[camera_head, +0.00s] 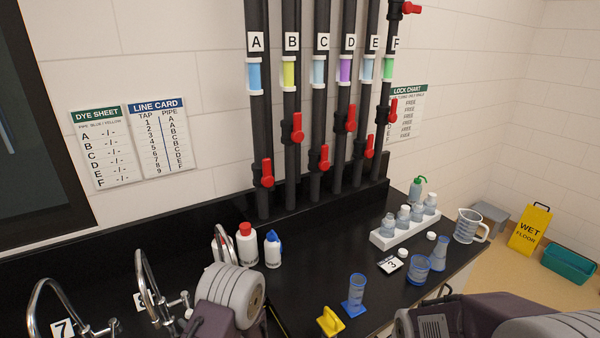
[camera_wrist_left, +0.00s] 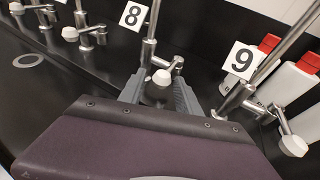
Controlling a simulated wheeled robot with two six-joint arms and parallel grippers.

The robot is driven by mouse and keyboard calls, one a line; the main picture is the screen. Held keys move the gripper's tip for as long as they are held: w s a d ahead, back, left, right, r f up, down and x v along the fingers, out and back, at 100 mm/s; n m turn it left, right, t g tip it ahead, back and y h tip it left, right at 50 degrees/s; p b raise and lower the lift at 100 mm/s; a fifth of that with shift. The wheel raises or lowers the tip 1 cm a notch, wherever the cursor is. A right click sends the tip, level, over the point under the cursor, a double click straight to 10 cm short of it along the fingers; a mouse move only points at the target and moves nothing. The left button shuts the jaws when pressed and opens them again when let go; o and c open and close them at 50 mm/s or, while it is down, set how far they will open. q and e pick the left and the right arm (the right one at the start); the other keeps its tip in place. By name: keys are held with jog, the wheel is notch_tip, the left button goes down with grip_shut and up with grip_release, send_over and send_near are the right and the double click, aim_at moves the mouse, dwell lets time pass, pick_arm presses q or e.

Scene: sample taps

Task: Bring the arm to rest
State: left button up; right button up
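My left arm (camera_head: 235,295) comes in at the bottom of the head view, over the black bench by the taps; its fingers are not clear there. In the left wrist view my left gripper (camera_wrist_left: 160,88) has its two grey fingers apart. The white-ended lever of tap 8 (camera_wrist_left: 162,78) shows between them, with space on both sides; I cannot tell how far below it lies.
Taps 7 (camera_head: 45,300) and 9 (camera_wrist_left: 245,90) stand along the bench. Pipes with red valves rise behind.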

pick_arm(q)
jog(key=shift+x, duration=0.8)
jog(key=shift+w+d, duration=0.1)
jog(key=shift+w, duration=0.1)
pick_arm(e)
jog(key=shift+d+f, duration=0.3)
jog(key=shift+f, duration=0.15)
jog(key=shift+a, duration=0.15)
pick_arm(q)
jog(key=shift+w+d+b, duration=0.3)
jog(key=shift+w+d, duration=0.1)
jog(key=shift+w, duration=0.15)
jog(key=shift+w+d+b, duration=0.3)
jog(key=shift+w+d, duration=0.1)
jog(key=shift+w, duration=0.2)
jog(key=shift+w+d+b, duration=0.3)
jog(key=shift+w+d, duration=0.2)
jog(key=shift+w, duration=0.25)
jog(key=shift+w+d+b, duration=0.25)
jog(key=shift+w+d, duration=0.3)
jog(key=shift+w, duration=0.2)
pick_arm(e)
jog(key=shift+f, duration=0.85)
pick_arm(q)
jog(key=shift+s+a, duration=0.1)
